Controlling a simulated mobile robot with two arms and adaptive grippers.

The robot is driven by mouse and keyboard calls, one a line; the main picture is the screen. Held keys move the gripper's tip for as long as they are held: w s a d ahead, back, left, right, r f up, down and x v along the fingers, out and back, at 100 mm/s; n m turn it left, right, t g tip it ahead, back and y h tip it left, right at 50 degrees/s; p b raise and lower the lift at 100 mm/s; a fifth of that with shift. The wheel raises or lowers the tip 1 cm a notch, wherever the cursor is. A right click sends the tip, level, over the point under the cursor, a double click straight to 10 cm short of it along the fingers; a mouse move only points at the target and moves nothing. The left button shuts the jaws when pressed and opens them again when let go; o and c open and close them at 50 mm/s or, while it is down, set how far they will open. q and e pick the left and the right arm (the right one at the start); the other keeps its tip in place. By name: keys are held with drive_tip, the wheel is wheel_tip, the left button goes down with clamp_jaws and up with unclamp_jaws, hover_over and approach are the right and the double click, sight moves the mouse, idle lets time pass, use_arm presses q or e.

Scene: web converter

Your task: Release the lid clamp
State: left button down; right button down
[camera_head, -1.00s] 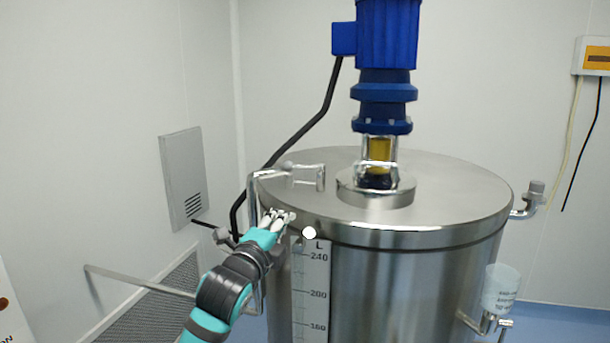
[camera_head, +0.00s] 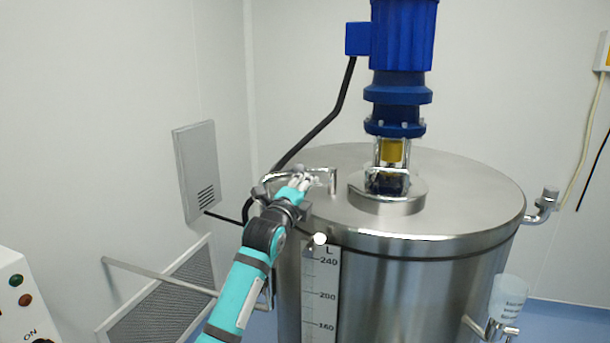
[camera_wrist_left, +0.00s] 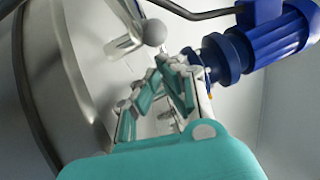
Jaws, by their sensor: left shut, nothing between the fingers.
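The steel tank's round lid (camera_head: 460,190) fills the middle right of the head view. A bent metal bar (camera_head: 331,180) stands at the lid's left side. A small white round spot (camera_head: 320,239) shows at the lid's front left rim; I cannot tell whether it belongs to the clamp. My left gripper (camera_head: 303,182) is at the lid's left edge beside the bent bar and partly hides it. Its fingers (camera_wrist_left: 165,85) are shut and empty; contact with the bar cannot be told. A rounded metal knob (camera_wrist_left: 153,32) shows beyond the fingers in the left wrist view. My right gripper is not in view.
A blue motor (camera_head: 402,40) rises from the middle of the lid, with a black cable (camera_head: 335,110) down its left side. A control panel (camera_head: 22,300) with buttons stands at the lower left. A metal pipe fitting (camera_head: 540,207) sticks out at the right rim.

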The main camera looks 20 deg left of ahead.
use_arm(q)
drive_tip(key=shift+w+a+r, duration=0.1)
drive_tip(key=shift+w+a, duration=0.25)
drive_tip(key=shift+a, duration=0.05)
drive_tip(key=shift+d, duration=0.1)
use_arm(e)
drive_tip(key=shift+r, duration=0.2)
use_arm(q)
drive_tip(key=shift+w+a+r, duration=0.15)
drive_tip(key=shift+w+a, duration=0.45)
drive_tip(key=shift+w, duration=0.15)
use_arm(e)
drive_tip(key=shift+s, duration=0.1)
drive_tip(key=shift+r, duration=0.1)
